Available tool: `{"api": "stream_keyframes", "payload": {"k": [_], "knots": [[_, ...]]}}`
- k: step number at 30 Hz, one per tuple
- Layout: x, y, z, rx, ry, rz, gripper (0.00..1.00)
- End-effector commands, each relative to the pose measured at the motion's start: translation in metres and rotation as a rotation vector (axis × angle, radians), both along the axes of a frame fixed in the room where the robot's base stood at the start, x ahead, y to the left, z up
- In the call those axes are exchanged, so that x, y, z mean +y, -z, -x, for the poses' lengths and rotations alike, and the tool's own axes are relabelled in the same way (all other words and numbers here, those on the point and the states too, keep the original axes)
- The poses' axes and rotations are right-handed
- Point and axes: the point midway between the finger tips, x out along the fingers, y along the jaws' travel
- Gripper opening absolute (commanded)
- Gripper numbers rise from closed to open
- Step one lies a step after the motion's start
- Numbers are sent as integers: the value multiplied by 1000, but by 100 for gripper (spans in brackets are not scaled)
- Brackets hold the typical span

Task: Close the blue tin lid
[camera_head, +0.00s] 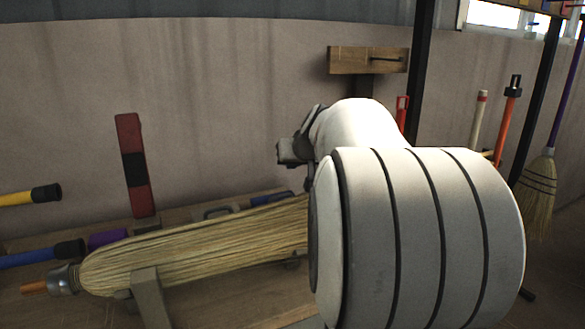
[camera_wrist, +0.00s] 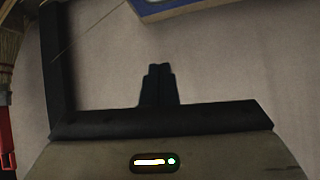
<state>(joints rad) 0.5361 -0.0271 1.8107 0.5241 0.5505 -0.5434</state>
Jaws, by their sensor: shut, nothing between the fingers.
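My gripper (camera_wrist: 158,70) shows in the wrist view as two dark fingers pressed together, with nothing between them. At the top of that view is the edge of a blue, pale-bordered flat thing (camera_wrist: 185,6), apart from the fingertips; it may be the blue tin or its lid, but most of it is cut off. In the head view a low blue thing (camera_head: 270,199) sits on the bench behind the broom head, partly hidden by it and my arm. I cannot tell whether it is the tin, or how its lid stands. My fingers are not clear there.
A large straw broom head (camera_head: 190,253) lies across the wooden bench (camera_head: 235,305). A red and black upright post (camera_head: 133,170) stands behind it. Blue (camera_head: 40,255) and yellow (camera_head: 30,196) handles jut in from the left. A wooden block (camera_head: 367,60) is at the wall.

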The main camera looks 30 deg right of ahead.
Motion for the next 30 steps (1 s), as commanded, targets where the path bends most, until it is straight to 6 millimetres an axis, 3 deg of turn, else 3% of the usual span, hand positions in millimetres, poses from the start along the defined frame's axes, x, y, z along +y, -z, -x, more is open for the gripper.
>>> {"api": "stream_keyframes", "payload": {"k": [10,30], "knots": [[0,12,14,0,3,0,0],[1,5,21,-2,5,1,0]]}}
